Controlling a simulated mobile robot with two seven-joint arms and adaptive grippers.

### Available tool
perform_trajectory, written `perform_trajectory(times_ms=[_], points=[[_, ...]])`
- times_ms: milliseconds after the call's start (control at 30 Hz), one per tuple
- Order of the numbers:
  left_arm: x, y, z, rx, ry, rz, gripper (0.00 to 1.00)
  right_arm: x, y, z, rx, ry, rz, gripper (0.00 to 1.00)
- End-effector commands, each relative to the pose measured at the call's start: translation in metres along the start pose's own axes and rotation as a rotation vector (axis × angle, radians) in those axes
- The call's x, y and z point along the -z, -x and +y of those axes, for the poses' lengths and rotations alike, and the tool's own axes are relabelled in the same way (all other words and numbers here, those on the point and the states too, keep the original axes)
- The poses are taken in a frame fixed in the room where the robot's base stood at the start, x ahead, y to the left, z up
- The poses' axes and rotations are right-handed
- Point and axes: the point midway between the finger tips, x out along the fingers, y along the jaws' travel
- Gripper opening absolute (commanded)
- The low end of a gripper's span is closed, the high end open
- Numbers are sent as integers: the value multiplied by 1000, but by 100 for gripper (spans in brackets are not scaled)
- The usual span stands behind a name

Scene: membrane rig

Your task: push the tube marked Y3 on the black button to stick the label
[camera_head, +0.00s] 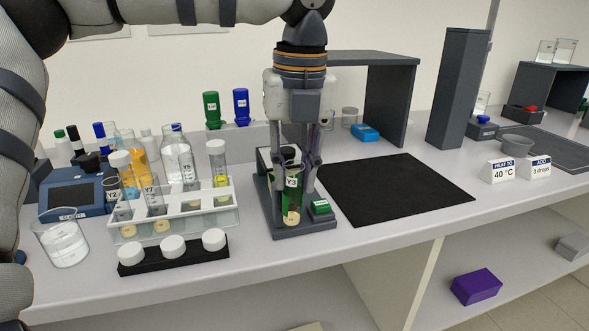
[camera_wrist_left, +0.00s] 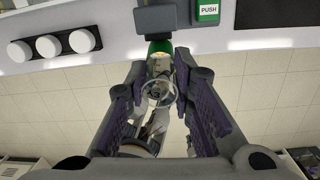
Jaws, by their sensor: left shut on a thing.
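The tube marked Y3 (camera_head: 291,196) is upright, with green liquid and a pale disc near its bottom. My left gripper (camera_head: 300,165) points down and is shut on its upper part. The tube is above or at the dark grey label device (camera_head: 290,232); I cannot tell whether it touches. In the left wrist view the tube's round rim (camera_wrist_left: 158,93) shows between the fingers (camera_wrist_left: 163,100). The device has a green button, marked PUSH in the wrist view (camera_wrist_left: 208,11). A black button cannot be made out. My right gripper is not in view.
A clear rack (camera_head: 200,222) with several tubes stands left of the device, behind a black strip with white caps (camera_head: 172,256). A beaker (camera_head: 62,242) is at far left. A black mat (camera_head: 392,188) lies clear to the right, before a grey shelf (camera_head: 388,100).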

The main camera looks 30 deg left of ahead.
Motion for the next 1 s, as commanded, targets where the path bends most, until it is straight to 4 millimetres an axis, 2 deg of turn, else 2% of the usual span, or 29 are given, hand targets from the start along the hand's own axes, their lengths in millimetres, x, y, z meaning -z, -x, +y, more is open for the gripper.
perform_trajectory(times_ms=[133,700,1000], points=[[2,4,0,0,0,-2,0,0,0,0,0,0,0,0],[35,50,-2,0,0,-1,0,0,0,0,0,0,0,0],[37,53,-2,-1,0,-1,0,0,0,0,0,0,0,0]])
